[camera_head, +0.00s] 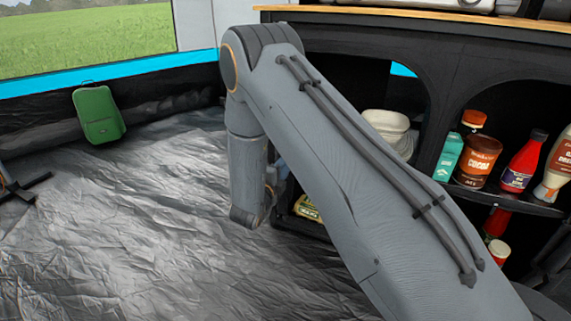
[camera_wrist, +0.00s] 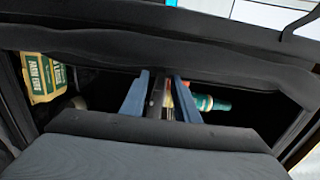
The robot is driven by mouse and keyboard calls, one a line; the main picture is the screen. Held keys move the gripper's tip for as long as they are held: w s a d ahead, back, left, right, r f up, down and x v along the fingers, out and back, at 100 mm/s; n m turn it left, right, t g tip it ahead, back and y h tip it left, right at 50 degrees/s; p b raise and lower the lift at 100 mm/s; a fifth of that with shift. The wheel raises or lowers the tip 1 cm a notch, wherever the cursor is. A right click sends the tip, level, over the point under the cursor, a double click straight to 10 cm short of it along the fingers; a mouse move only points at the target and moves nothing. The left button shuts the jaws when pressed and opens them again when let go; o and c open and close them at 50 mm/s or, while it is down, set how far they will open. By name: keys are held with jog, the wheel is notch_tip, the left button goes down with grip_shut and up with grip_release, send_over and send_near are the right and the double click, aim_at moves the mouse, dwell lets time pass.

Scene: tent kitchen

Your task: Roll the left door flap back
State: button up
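My gripper (camera_wrist: 160,76) shows in the wrist view as two blue fingers reaching into a dark compartment opening. The fingertips stand apart, with a gap between them. A dark upright strip (camera_wrist: 156,97) shows between the fingers without filling the gap; I cannot tell whether it is part of the flap. A band of black fabric (camera_wrist: 90,42) runs across the opening above the fingertips. It may be the door flap, but I cannot tell how far it is rolled.
Inside the compartment are a yellow-green packet (camera_wrist: 43,78) and a green bottle (camera_wrist: 212,103). The right shelf holds a cocoa jar (camera_head: 477,160), a red bottle (camera_head: 522,165) and a teal carton (camera_head: 448,156). A green case (camera_head: 98,114) stands by the tent wall. The silver floor (camera_head: 130,210) is mostly clear.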

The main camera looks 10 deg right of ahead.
jog(key=p+v, duration=0.2)
jog(key=v, duration=0.5)
jog(key=shift+a, duration=0.25)
